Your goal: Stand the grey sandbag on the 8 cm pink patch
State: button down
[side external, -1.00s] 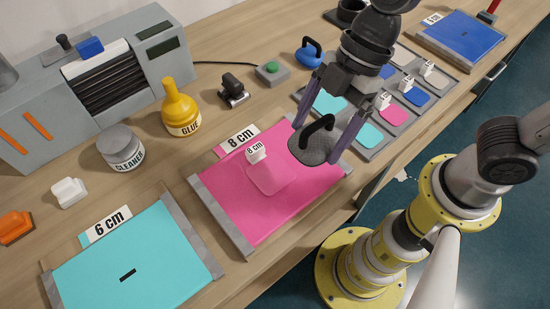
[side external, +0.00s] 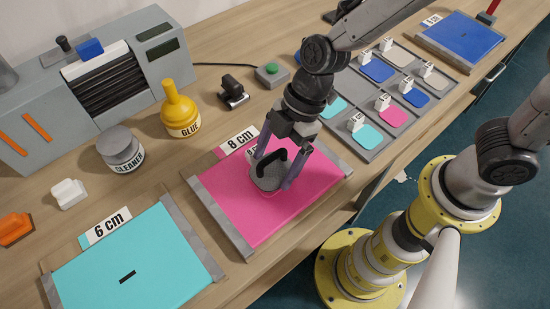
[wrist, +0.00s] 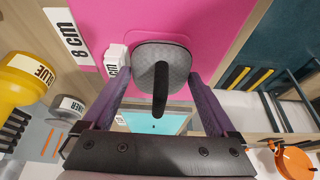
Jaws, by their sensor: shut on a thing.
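The grey sandbag (side external: 266,179) has a textured body and a black loop handle on top. My gripper (side external: 277,172) is shut on the sandbag, with one purple finger on each side of it. The sandbag is upright over the pink patch (wrist: 190,113) on the pink track sheet (side external: 225,197). In the wrist view the sandbag (wrist: 175,55) covers most of the patch, and a little of the patch's rim shows around it. The patch's white 8 cm tag (wrist: 116,58) is beside the sandbag. I cannot tell whether the sandbag's base touches the patch.
The cyan 6 cm sheet (side external: 135,262) lies to the left. A grey tray (side external: 400,120) of coloured patches with tags is behind and to the right. The yellow glue bottle (side external: 180,110) and cleaner jar (side external: 120,148) stand at the back left.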

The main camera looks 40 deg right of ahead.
grip_release()
jog(key=shift+f, duration=0.1)
jog(key=v, duration=1.2)
jog(key=s+d+r+m+t+h, duration=0.2)
jog(key=s+d+m, duration=0.3)
jog(key=d+m, duration=0.3)
jog(key=s+d+r+m+t+h, duration=0.2)
jog(key=s+d+m, duration=0.3)
jog(key=d+m, duration=0.4)
jog(key=d+r+t, duration=0.1)
jog(key=d, duration=0.4)
jog(key=shift+s+d+r+m+h, duration=0.2)
jog(key=shift+s+d+m+h, duration=0.1)
jog(key=shift+s+h, duration=0.1)
